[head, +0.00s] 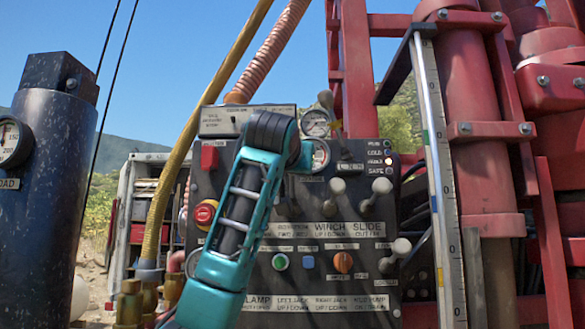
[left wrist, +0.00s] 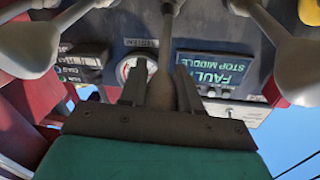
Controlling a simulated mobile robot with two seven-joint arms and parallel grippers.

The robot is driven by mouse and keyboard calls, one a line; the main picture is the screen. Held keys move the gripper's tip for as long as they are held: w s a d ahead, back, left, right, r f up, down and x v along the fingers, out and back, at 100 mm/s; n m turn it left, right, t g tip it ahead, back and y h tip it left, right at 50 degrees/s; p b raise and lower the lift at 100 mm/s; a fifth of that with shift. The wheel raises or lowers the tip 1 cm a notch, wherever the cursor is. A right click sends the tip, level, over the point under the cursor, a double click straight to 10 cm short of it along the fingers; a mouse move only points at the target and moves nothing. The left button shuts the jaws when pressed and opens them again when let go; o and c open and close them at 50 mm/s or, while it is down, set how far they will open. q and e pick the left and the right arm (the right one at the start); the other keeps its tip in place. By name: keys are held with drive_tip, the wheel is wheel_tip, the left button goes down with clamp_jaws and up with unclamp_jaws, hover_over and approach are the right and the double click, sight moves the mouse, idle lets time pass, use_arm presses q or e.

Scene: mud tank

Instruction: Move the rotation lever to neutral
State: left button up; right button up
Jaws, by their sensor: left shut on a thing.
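My left arm's teal links (head: 235,215) reach up across the control panel (head: 345,225) in the head view and hide its left middle part. My left gripper (left wrist: 161,88) is shut on a grey lever with a rounded knob (left wrist: 162,66), taken as the rotation lever, in the left wrist view. A dark finger stands on each side of the knob. My right gripper is in neither view.
The winch lever (head: 337,188) and slide lever (head: 382,187) stand to the right. Other levers (left wrist: 25,50) flank the gripper closely in the wrist view. A red stop button (head: 205,213), gauges (head: 317,123) and a yellow hose (head: 180,150) are near my arm.

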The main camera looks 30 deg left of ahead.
sight(292, 187)
use_arm(q)
clamp_jaws()
drive_tip(key=f+t+b, duration=0.1)
drive_tip(key=b, duration=0.1)
drive_tip(key=s+f+t+b, duration=0.1)
drive_tip(key=b, duration=0.2)
drive_tip(key=d+f+t+y+b, duration=0.1)
drive_tip(key=f+b, duration=0.1)
drive_tip(key=shift+s+d+m+t, duration=0.1)
drive_tip(key=shift+s+m+t, duration=0.2)
drive_tip(key=shift+s, duration=0.05)
drive_tip(key=shift+s+f, duration=0.1)
drive_tip(key=shift+f, duration=0.05)
drive_tip(key=o, duration=0.7)
unclamp_jaws()
drive_tip(key=shift+s, duration=0.1)
